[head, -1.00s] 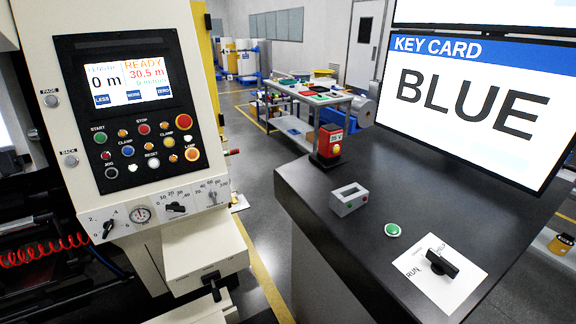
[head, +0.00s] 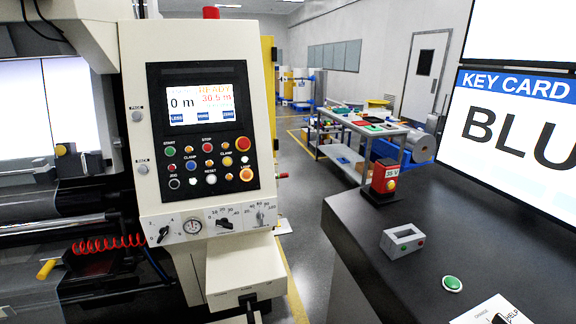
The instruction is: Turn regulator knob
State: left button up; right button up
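The cream control panel (head: 142,200) stands left of centre in the head view. A strip of dials runs along its lower edge. At the strip's left end is a small black knob (head: 163,234) with a number scale, beside a round pressure gauge (head: 192,226). To the right are a black pointer knob (head: 224,223) and a greyish knob (head: 260,217), each with its own scale. The labels are too small to tell which one is the regulator. Neither of my grippers is in view.
A red coiled hose (head: 105,243) lies left of the panel. Open floor (head: 305,235) shows between panel and counter.

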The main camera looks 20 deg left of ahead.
aim_at(163, 232)
jog(key=u, duration=1.55)
